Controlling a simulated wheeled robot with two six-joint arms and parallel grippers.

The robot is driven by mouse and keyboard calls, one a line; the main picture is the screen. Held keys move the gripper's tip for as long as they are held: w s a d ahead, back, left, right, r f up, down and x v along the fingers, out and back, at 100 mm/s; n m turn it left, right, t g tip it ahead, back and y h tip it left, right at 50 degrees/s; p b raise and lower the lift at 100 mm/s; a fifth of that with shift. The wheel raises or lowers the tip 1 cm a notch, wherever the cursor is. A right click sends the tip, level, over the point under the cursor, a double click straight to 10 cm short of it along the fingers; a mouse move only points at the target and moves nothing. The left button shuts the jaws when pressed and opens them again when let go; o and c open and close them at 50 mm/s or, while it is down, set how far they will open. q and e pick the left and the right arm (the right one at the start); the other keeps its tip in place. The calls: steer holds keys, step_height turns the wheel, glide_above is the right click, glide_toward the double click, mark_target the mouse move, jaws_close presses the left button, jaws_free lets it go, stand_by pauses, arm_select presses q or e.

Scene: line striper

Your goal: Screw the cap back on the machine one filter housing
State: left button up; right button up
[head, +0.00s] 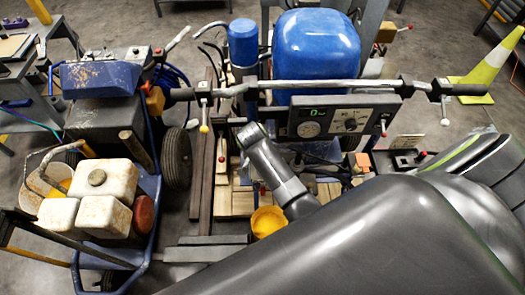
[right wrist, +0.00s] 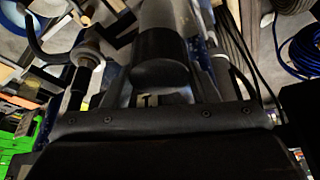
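A blue upright cylinder (head: 242,45) with a darker lower part stands behind the handlebar, left of the big blue tank (head: 317,50). It may be a filter housing, but I cannot tell whether its top is a separate cap. No loose cap can be made out for certain. In the right wrist view, a grey cylinder with a black end (right wrist: 161,60) stands beyond a dark bolted bar (right wrist: 150,119); I cannot tell what it is. My right gripper's fingers cannot be made out in either view. My left gripper is not in view.
My large grey arm link covers the lower right of the head view. A handlebar (head: 270,86) and control panel (head: 343,121) cross the middle. A second machine with white tanks (head: 98,183) stands at left. A yellow round container (head: 268,221) sits below; a cone (head: 480,75) stands at right.

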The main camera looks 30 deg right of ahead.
steer(key=c, duration=0.3)
steer(key=m, duration=0.2)
steer(key=m+g, duration=0.1)
steer(key=m, duration=0.1)
steer(key=shift+m+g+h, duration=0.3)
steer(key=shift+h, duration=0.1)
steer(key=m, duration=0.2)
steer(key=m+g+b, duration=0.1)
steer(key=m, duration=0.1)
steer(key=shift+m+g, duration=0.3)
